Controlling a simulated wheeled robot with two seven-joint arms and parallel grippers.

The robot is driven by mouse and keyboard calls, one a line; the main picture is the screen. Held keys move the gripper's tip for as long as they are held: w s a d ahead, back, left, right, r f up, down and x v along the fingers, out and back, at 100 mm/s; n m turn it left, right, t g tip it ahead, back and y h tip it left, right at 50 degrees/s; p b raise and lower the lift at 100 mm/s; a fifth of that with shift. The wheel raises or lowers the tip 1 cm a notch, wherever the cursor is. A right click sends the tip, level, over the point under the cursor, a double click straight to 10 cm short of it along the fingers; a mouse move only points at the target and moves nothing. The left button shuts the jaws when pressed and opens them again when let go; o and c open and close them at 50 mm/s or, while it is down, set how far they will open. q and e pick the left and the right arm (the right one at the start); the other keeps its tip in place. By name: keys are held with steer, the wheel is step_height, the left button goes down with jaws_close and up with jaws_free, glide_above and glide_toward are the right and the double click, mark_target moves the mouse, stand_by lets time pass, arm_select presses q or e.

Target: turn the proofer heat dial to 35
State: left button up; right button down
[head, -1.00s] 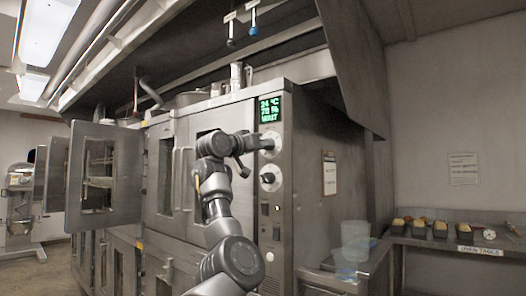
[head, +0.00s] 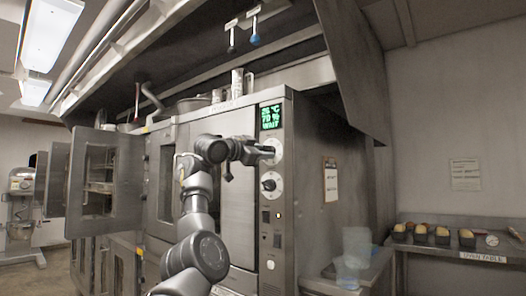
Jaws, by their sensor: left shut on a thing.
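The proofer (head: 305,215) is a tall grey steel cabinet with a narrow control panel on its front right edge. The green display (head: 271,117) at the panel's top shows a first line of about 25 or 26 °C, then 70 % and WAIT. Below it is the upper dial (head: 276,153), a pale round plate partly covered by my left gripper (head: 266,152). That gripper is shut on the dial's knob, and the fingers hide the knob and its pointer. The lower dial (head: 268,186) has a black knob and is untouched. Dial markings are too small to read. My right gripper is out of view.
An open oven door (head: 105,180) stands out at the left. Switches (head: 278,216) sit below the dials. Clear containers (head: 355,245) stand on a counter at right, and several loaf tins (head: 420,235) lie on the oven table (head: 480,257).

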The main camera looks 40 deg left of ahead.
arm_select(q)
steer(key=shift+r+m, duration=0.15)
steer(key=shift+m, duration=0.15)
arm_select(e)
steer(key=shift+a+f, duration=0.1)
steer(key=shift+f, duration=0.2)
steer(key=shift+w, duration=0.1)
arm_select(q)
steer(key=o, duration=1)
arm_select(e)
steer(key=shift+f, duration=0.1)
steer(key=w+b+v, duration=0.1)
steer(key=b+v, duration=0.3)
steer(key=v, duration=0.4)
arm_select(q)
steer(key=s, duration=0.3)
steer(key=s+b, duration=0.1)
steer(key=s, duration=0.3)
steer(key=s+a, duration=0.1)
steer(key=s, duration=0.2)
steer(key=shift+s+f+b, duration=0.3)
steer(key=shift+s+b, duration=0.05)
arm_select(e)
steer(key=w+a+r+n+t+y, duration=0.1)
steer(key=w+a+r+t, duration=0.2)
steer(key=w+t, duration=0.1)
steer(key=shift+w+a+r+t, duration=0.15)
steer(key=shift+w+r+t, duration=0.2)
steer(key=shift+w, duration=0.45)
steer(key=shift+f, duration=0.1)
